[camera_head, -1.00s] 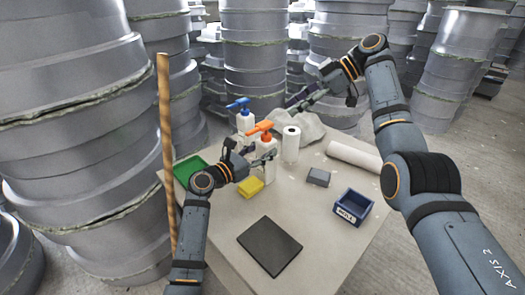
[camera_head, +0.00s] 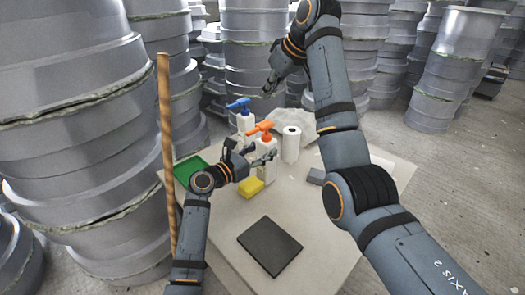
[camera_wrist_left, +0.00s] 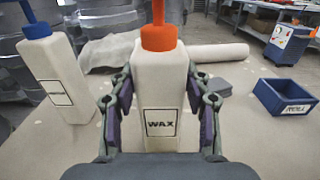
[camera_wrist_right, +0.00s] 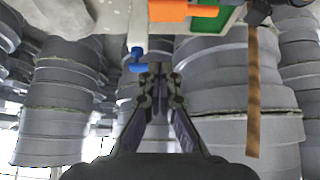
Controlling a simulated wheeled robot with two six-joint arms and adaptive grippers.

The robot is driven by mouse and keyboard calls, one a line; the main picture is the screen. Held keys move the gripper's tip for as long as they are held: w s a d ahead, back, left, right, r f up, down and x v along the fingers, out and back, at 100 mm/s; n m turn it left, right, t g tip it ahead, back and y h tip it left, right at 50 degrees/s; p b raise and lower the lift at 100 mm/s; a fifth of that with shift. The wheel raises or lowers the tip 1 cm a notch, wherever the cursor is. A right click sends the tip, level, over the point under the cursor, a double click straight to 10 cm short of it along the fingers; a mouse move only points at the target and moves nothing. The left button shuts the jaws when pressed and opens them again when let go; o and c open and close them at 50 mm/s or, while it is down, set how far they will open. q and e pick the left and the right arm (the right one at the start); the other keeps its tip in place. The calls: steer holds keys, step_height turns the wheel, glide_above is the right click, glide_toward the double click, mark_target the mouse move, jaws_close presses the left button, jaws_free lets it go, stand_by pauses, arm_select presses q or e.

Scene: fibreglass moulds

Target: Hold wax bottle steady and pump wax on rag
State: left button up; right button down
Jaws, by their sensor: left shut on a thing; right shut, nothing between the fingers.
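The wax bottle (camera_wrist_left: 160,85) is white with an orange pump top and a WAX label. It stands upright on the table. My left gripper (camera_head: 262,158) is shut around its body, one finger on each side in the left wrist view. The orange pump head (camera_head: 259,130) shows above the gripper in the head view. My right gripper (camera_head: 268,90) is shut and empty, above and behind the bottles; in the right wrist view the orange pump (camera_wrist_right: 182,11) is at the top edge. A pale grey crumpled cloth (camera_head: 298,124), possibly the rag, lies at the table's back.
A second white bottle with a blue pump (camera_head: 239,105) stands behind the wax bottle. A yellow sponge (camera_head: 250,187), green tray (camera_head: 187,169), dark pad (camera_head: 270,246) and white roll (camera_head: 291,145) are on the table. A blue bin (camera_wrist_left: 287,97) is at right in the left wrist view.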

mark_target(267, 123)
steer(key=shift+f, duration=2.8)
steer(key=shift+f, duration=0.15)
steer(key=shift+f, duration=1.65)
steer(key=shift+r, duration=1.75)
steer(key=shift+f, duration=0.15)
steer(key=shift+f, duration=1.65)
